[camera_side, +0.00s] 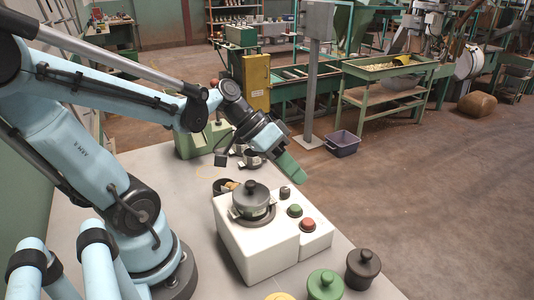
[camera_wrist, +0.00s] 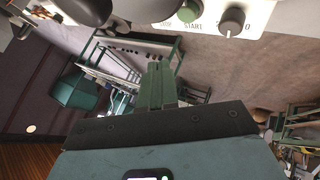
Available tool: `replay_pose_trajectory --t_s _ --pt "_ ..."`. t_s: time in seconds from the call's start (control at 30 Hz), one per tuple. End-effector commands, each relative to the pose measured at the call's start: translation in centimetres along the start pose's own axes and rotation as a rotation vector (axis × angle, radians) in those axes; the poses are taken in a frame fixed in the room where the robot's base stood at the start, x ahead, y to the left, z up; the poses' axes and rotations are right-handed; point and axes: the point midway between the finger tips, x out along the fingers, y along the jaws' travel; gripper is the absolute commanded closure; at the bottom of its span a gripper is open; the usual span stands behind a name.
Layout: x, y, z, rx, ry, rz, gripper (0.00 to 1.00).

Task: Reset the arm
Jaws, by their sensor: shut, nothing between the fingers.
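My gripper (camera_side: 294,172) is at the end of my pale blue arm in the side view. Its green fingers are shut and empty, pointing down and to the right. It hangs in the air above and behind the white machine's control panel. In the wrist view the green fingers (camera_wrist: 160,72) lie together in the middle, with nothing between them. The white machine (camera_side: 262,245) stands on the table, with a grey lidded pot (camera_side: 252,203) on top. Its panel with a green button and a dial (camera_wrist: 231,22) shows at the top of the wrist view.
A green-lidded jar (camera_side: 325,285) and a dark-lidded jar (camera_side: 363,266) stand at the table's front edge. A green machine (camera_side: 200,140) stands at the table's back. The floor to the right is mostly open.

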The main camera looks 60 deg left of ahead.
Motion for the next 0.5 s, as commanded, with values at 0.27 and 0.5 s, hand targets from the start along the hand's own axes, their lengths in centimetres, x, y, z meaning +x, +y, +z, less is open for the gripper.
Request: replay_pose_trajectory --t_s 0.27,0.5 --pt "0.5 -0.4 1.7 0.024 -0.047 -0.314 1.00" --pt "-0.6 -0.4 1.0 0.105 0.041 -0.509 1.00"
